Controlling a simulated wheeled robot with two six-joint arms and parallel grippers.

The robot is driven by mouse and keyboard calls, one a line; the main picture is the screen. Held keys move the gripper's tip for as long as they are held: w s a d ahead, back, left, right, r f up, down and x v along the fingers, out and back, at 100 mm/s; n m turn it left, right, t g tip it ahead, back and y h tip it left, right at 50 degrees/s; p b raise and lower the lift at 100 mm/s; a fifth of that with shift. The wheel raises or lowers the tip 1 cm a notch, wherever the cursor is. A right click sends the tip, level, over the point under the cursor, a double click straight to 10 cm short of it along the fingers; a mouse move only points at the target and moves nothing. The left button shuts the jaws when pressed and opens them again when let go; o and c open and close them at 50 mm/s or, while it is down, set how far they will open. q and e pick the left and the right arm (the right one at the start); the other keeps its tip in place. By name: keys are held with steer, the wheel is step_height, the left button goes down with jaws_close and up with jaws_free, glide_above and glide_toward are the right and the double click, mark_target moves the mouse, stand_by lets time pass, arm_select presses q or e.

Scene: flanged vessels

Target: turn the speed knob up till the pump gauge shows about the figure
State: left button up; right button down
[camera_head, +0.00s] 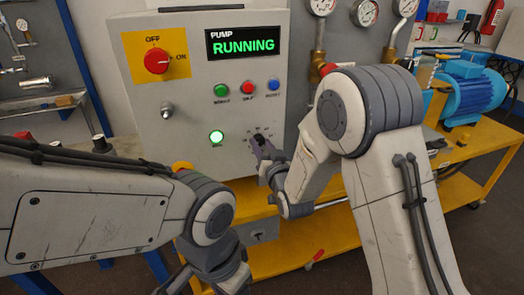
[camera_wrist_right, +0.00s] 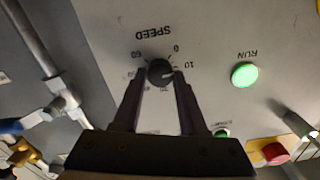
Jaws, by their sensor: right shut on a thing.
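The speed knob (camera_wrist_right: 160,71) is small, dark and round on the panel's SPEED dial. Its pale mark points to the right in the right wrist view, near or just past 10. My right gripper (camera_wrist_right: 160,82) has its two dark fingers shut on the knob, one on each side. In the head view the right gripper (camera_head: 264,150) is at the dial and covers the knob. Several round gauges, one of them this gauge (camera_head: 365,11), stand at the top right; their readings are too small to tell.
The grey control panel (camera_head: 195,105) has a red OFF/ON switch (camera_head: 157,61), a green RUNNING display (camera_head: 246,45), coloured buttons and a lit green RUN lamp (camera_head: 217,137). A blue motor (camera_head: 474,90) stands on a yellow bench at the right.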

steer(key=shift+c, duration=2.2)
jaws_free()
steer(key=shift+s, duration=0.1)
steer(key=p+v, duration=0.7)
steer(key=v, duration=0.3)
steer(key=shift+s, duration=0.2)
steer(key=shift+r, duration=0.1)
